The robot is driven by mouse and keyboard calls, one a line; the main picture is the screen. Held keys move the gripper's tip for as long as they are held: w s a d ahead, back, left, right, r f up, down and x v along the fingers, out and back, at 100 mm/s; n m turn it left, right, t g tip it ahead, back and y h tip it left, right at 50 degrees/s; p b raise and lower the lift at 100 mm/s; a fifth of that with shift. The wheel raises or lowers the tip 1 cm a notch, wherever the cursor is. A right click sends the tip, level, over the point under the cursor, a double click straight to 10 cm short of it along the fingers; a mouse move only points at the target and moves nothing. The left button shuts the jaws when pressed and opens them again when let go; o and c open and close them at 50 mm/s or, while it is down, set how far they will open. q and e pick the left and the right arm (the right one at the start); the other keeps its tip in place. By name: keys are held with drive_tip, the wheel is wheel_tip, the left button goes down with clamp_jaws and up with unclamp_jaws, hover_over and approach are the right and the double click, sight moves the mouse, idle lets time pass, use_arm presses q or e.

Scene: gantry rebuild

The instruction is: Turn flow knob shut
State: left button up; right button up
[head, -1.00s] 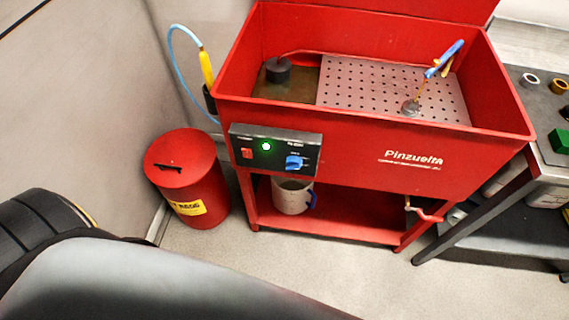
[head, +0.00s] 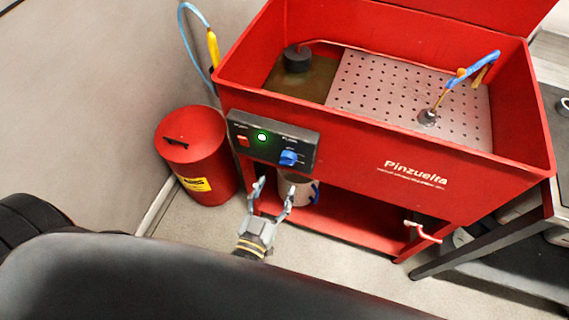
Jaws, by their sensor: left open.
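The blue flow knob (head: 288,158) sits on the right part of the black control panel (head: 272,143) on the front of the red parts washer (head: 380,155). A red switch (head: 243,141) and a lit green lamp (head: 262,138) are to its left. My left gripper (head: 274,190) is open and empty, in front of the washer, with its fingers pointing up below the panel in the picture. It appears apart from the knob. My right gripper is not in view.
A red waste bin (head: 208,170) with a yellow label stands left of the washer. A white bucket (head: 297,187) sits on the lower shelf, partly behind my gripper. A drain tap (head: 425,233) juts out lower right. A dark bench (head: 500,240) stands on the right.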

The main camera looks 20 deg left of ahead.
sight(288, 160)
use_arm(q)
drive_tip(key=w, duration=0.7)
drive_tip(key=shift+w+d, duration=0.2)
drive_tip(key=shift+w, duration=0.05)
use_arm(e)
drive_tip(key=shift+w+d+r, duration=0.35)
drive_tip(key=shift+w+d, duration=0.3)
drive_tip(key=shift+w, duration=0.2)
use_arm(q)
drive_tip(key=c, duration=1.2)
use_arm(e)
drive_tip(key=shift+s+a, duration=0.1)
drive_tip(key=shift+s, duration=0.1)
